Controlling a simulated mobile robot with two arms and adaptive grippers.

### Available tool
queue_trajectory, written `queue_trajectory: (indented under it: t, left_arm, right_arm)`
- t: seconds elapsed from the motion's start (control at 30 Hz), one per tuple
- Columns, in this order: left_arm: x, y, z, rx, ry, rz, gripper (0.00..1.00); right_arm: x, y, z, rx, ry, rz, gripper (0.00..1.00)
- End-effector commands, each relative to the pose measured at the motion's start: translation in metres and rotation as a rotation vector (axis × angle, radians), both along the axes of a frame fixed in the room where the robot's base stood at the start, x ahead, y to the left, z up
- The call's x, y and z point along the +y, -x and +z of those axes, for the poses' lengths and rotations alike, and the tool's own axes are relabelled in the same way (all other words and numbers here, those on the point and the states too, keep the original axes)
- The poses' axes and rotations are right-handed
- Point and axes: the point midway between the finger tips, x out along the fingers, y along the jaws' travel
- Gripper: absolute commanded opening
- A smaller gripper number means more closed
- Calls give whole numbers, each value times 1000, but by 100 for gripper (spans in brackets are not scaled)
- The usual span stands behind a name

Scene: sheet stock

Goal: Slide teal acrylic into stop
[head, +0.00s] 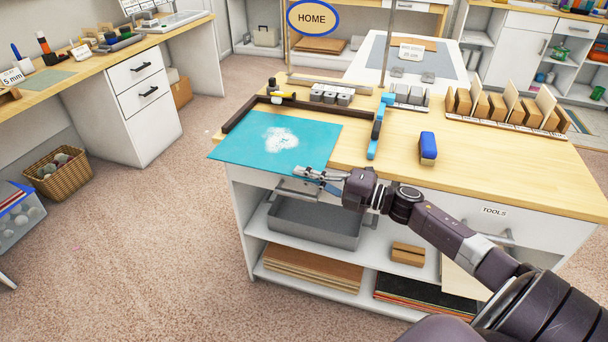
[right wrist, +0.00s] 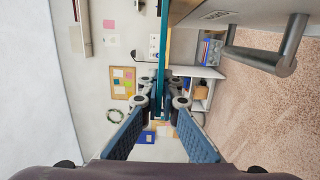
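The teal acrylic (head: 245,150) is a flat sheet with a white powdery patch, lying on the wooden bench top. Its near left part overhangs the bench edge. A dark brown L-shaped stop (head: 243,115) lies along the sheet's far side, apparently close to its far left edge; any gap is too small to tell. My right gripper (head: 318,175) is at the sheet's near right edge. In the right wrist view the acrylic (right wrist: 164,50) shows edge-on between the fingertips (right wrist: 162,95), which are closed on it. My left gripper is not in view.
A light blue bar (head: 380,127) and a blue block (head: 428,148) lie right of the sheet. A yellow-and-black tool (head: 280,95) and grey blocks (head: 331,94) sit behind it. A drawer handle (head: 298,189) projects below the bench edge near my right gripper.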

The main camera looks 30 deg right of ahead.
Motion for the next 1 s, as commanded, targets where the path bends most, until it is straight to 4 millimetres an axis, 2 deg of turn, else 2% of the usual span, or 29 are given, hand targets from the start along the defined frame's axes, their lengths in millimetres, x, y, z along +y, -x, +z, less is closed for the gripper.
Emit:
queue_trajectory:
  t: [0.1, 0.3, 1.0]
  left_arm:
    - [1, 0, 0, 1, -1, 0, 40]
    - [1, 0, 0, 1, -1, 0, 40]
    - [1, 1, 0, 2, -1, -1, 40]
  right_arm:
    - [0, -1, 3, -6, 0, 1, 0]
    - [0, 0, 2, -4, 0, 1, 24]
    - [0, 0, 0, 1, -1, 0, 25]
